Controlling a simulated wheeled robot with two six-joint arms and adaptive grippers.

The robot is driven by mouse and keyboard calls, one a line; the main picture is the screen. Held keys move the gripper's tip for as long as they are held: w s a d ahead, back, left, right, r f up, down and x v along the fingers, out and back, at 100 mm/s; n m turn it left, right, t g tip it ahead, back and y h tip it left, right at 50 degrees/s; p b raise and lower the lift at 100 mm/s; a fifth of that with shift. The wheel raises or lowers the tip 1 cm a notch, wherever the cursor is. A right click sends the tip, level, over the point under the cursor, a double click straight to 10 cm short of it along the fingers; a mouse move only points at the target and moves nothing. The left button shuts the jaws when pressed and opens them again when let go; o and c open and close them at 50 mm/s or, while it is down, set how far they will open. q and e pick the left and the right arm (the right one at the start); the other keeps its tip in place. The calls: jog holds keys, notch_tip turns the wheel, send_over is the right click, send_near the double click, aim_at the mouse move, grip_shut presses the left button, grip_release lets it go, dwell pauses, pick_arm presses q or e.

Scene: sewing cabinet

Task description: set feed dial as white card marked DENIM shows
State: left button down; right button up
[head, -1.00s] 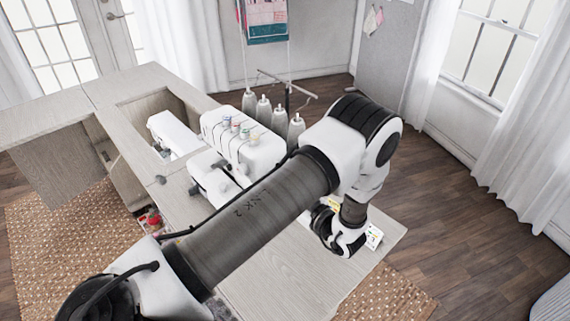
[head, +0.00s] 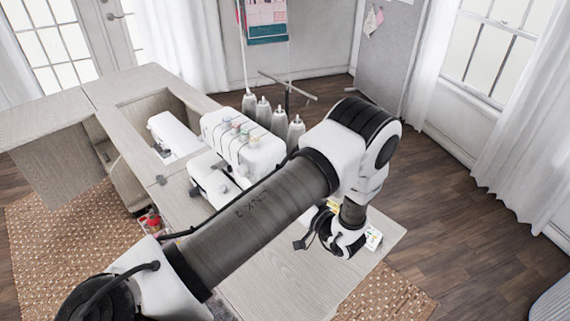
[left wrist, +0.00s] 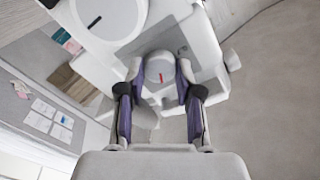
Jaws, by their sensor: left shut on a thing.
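My left gripper (left wrist: 160,90) has its two fingers on either side of a small round white dial (left wrist: 159,68) with a red mark, in the left wrist view. It is shut on this dial, which I take to be the feed dial. In the head view only part of the left gripper (head: 303,242) shows below the wrist, and my arm hides the dial. A small white card with coloured print (head: 374,238) lies on the table behind the wrist. Its writing is too small to read, so I cannot tell if it says DENIM. My right gripper is out of view.
A white serger (head: 243,140) with several thread cones (head: 264,110) stands on the wooden cabinet (head: 265,275). Another white machine (head: 172,133) sits in the cabinet opening. A larger round white part with a black mark (left wrist: 105,18) is close to the gripper.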

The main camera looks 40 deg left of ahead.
pick_arm(q)
jog(key=shift+r+m, duration=0.1)
jog(key=shift+m, duration=0.5)
jog(key=c, duration=0.8)
grip_release()
jog(key=shift+o, duration=0.2)
jog(key=d, duration=0.7)
jog(key=shift+s+d, duration=0.2)
jog(key=shift+s, duration=0.1)
